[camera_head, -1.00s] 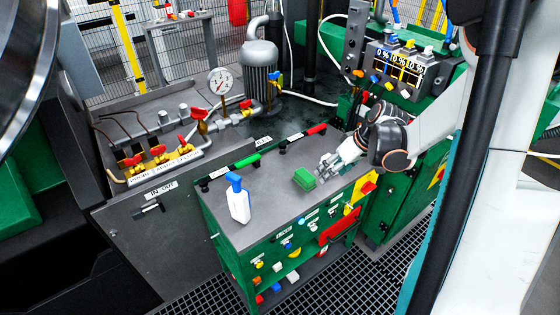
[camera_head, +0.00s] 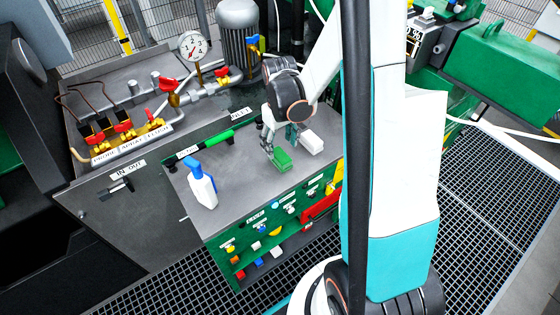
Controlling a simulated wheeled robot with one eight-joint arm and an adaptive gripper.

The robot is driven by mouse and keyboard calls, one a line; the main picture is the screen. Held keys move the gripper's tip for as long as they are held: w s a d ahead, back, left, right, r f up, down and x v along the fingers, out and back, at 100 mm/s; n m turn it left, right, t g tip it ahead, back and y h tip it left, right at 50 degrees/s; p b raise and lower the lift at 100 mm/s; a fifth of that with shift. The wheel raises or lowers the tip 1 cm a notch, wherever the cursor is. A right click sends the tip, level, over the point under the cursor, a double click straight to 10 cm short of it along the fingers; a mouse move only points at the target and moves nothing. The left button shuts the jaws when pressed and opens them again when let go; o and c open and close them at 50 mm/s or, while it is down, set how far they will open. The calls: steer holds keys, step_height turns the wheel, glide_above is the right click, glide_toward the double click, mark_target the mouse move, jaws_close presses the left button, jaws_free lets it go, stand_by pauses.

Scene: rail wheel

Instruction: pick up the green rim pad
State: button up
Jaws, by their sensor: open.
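The green rim pad (camera_head: 280,160) is a small green block on the grey top of the workbench (camera_head: 238,203), towards its right side. My gripper (camera_head: 279,149) points down over the pad and is open. One finger shows at the pad's left edge and the other near its upper right. I cannot tell whether the fingers touch the pad. Its back part is hidden behind my gripper.
A white block (camera_head: 312,142) sits close to the pad's right. A white spray bottle with a blue head (camera_head: 201,186) stands at the left of the bench top. The front middle is clear.

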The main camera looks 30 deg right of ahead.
mark_target(281, 155)
steer(key=shift+s+f+b, duration=0.15)
steer(key=shift+f+b, duration=1.25)
steer(key=shift+f, duration=1.75)
steer(key=shift+r, duration=0.1)
steer(key=c, duration=1.1)
